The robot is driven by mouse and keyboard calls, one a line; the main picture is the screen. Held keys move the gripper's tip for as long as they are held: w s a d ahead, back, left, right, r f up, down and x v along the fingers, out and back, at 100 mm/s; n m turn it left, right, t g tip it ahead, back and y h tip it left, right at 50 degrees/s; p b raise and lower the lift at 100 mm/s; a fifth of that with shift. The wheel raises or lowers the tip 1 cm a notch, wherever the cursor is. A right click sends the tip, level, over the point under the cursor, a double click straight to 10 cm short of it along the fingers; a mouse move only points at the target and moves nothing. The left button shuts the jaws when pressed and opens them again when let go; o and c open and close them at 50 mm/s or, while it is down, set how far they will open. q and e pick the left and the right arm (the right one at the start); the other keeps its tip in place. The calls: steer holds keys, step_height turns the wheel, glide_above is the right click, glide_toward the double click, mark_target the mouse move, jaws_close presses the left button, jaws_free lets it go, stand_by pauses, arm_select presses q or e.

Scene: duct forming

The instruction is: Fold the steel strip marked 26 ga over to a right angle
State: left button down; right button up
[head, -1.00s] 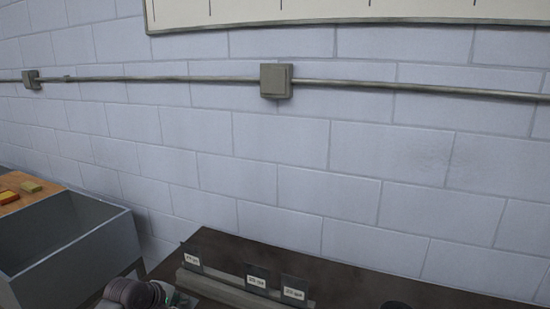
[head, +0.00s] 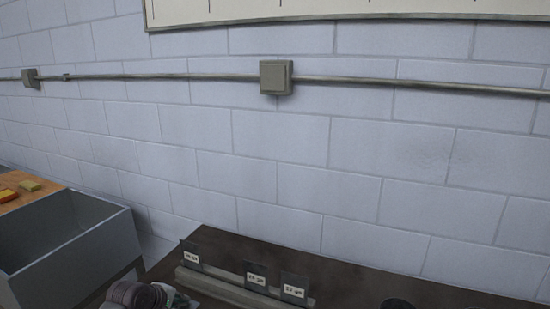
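Three dark upright steel strips with white labels stand in a long grey slotted bar (head: 225,288) on a dark bench. They are the left strip (head: 191,248), the middle strip (head: 256,270) and the right strip (head: 294,281). The labels are small and blurred; the right one seems to read 22 ga, and I cannot surely tell which is 26 ga. All three strips look straight. My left gripper (head: 178,300) shows only partly at the bottom edge, left of the bar's near side; its fingers are hidden. My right gripper cannot be made out.
A grey open-topped bin (head: 85,255) stands left of the bench, beside a wooden surface (head: 12,198) with small yellow and orange blocks. A block wall with conduit rises behind.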

arm_select(q)
steer(key=shift+s+f, duration=0.15)
steer(key=shift+f, duration=0.35)
steer(key=shift+f+b, duration=0.4)
steer(key=shift+f, duration=0.25)
steer(key=r+p, duration=0.3)
steer(key=shift+w, duration=0.35)
step_height(320, 180, up, 6)
steer(key=p, duration=0.6)
steer(key=shift+f, duration=0.25)
steer(key=shift+f, duration=0.15)
